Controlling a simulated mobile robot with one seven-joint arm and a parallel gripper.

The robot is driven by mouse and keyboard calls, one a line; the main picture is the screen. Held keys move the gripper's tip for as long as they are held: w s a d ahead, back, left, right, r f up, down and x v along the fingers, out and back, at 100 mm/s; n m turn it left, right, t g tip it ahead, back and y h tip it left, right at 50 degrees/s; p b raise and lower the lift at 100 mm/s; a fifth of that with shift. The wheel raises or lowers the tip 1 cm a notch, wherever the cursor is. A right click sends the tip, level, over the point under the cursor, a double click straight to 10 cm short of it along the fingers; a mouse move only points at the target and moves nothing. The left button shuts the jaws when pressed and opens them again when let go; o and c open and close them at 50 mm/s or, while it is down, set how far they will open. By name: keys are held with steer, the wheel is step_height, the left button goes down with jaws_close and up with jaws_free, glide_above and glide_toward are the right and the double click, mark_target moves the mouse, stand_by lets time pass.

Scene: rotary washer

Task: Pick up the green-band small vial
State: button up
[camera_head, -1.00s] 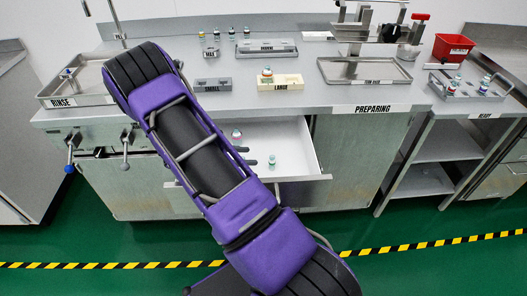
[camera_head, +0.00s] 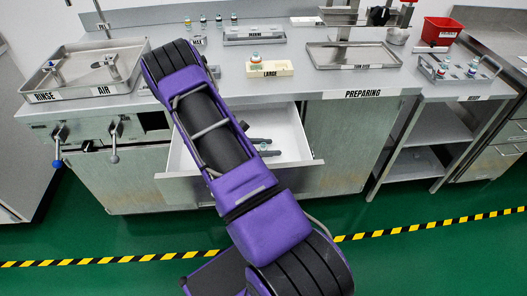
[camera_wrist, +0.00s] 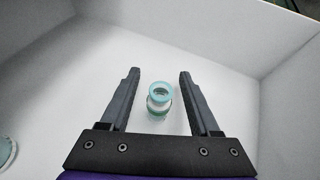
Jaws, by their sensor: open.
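A small clear vial with a green-teal band (camera_wrist: 159,92) stands upright on the white drawer floor. It also shows in the head view as a small spot (camera_head: 263,147) by my fingers. My gripper (camera_wrist: 159,72) is open, with one finger on each side of the vial and a gap on both sides. In the head view my gripper (camera_head: 265,146) is down in the open drawer (camera_head: 290,130). Part of another round greenish thing (camera_wrist: 5,152) shows at the left edge of the wrist view.
Drawer walls (camera_wrist: 235,50) rise behind and to the right of the fingers. Above on the counter are the LARGE holder (camera_head: 270,68) with a vial in it, a tray (camera_head: 352,56) and the RINSE/AIR basin (camera_head: 85,70). My arm hides part of the drawer and counter.

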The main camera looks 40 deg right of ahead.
steer(key=shift+d+f, duration=0.15)
steer(key=shift+d, duration=0.1)
jaws_close()
stand_by(0.3)
